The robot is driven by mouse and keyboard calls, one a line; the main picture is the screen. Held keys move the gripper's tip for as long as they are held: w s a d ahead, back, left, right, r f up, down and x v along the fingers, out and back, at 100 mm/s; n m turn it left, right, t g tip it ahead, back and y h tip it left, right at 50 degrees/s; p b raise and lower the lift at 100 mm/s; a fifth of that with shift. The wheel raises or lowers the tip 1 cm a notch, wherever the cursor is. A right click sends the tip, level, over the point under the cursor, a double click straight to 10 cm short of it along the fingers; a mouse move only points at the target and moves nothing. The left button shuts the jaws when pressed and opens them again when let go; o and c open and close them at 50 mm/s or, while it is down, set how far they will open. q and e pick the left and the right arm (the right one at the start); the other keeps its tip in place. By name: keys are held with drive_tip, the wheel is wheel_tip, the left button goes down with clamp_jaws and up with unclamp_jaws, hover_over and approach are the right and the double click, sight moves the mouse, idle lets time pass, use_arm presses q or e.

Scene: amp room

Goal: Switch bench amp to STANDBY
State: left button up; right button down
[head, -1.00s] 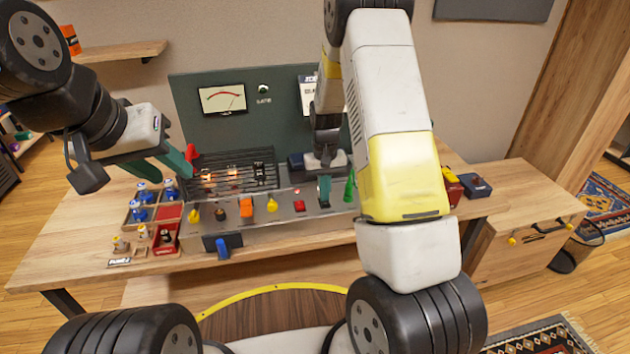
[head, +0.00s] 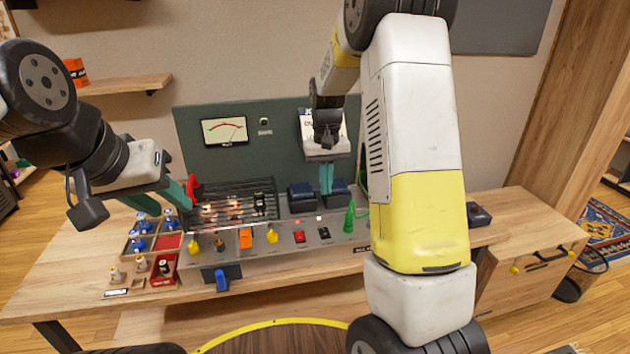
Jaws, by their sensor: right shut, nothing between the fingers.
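The bench amp's metal control panel (head: 345,236) runs along the bench, with a row of coloured controls on top. Near its right end are a red switch (head: 299,237) and a black switch (head: 324,233), with small lit lamps behind them. I cannot read the switch labels or tell their exact positions. My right gripper (head: 326,192) is shut and empty, its green fingers pointing down above and behind the black switch, apart from it. My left gripper (head: 164,204) is open at the left, its green fingers spread near a red piece (head: 193,187) beside the wire cage.
A wire cage with glowing tubes (head: 235,206) stands behind the panel. A green cone (head: 349,218) stands right of the black switch. A compartment tray with blue-topped bottles (head: 140,243) sits at the left. A meter (head: 225,131) is on the dark backboard.

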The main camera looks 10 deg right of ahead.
sight(326, 234)
drive_tip(key=shift+w+d+g, duration=0.2)
drive_tip(key=shift+w+g, duration=0.3)
drive_tip(key=shift+w, duration=0.3)
drive_tip(key=f, duration=0.4)
drive_tip(key=s+f, duration=0.1)
drive_tip(key=f, duration=0.8)
drive_tip(key=shift+s+f, duration=0.35)
drive_tip(key=shift+f, duration=0.05)
